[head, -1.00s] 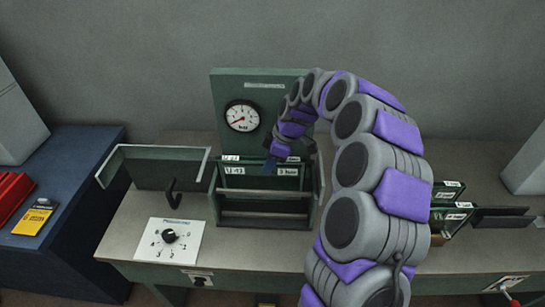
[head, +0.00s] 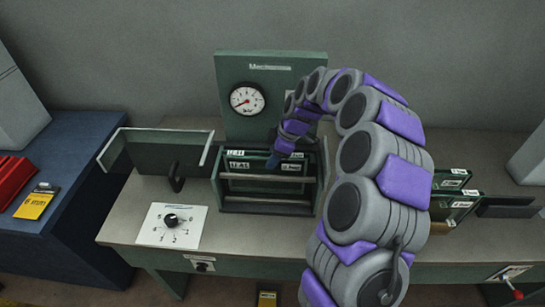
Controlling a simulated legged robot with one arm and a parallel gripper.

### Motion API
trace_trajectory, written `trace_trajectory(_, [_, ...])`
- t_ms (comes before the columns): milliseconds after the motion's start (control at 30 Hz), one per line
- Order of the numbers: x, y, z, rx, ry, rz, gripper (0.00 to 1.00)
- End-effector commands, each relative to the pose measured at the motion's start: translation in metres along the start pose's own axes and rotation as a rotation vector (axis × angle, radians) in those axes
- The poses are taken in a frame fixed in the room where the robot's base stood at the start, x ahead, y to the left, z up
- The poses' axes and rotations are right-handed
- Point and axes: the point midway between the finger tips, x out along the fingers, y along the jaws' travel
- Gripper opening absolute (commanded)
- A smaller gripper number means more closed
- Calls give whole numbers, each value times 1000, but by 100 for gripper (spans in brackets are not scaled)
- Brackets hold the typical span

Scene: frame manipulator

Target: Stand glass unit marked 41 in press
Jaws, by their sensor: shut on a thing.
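The press (head: 225,120) is a green cabinet with a round white gauge (head: 247,99) and an open bay in front, crossed by metal bars. Glass units (head: 255,160) with dark green frames stand upright in the bay, one behind the other, with white labels at their top edges. The labels are too small to read surely, so I cannot tell which is 41. My gripper (head: 273,163) reaches down into the bay from the right and is shut on the top edge of a glass unit. The fingertips are small and partly hidden by my arm.
An open panel with a black handle (head: 175,178) stands left of the bay. A white dial plate (head: 171,225) lies at front left. More labelled units (head: 455,200) stand on the right, partly behind my arm. A blue bench (head: 75,180) is at far left.

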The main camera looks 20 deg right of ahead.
Motion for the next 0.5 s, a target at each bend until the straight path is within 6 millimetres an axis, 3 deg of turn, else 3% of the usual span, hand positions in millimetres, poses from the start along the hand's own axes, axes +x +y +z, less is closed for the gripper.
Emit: trace_trajectory(500, [6,0,0,0,-1,1,0])
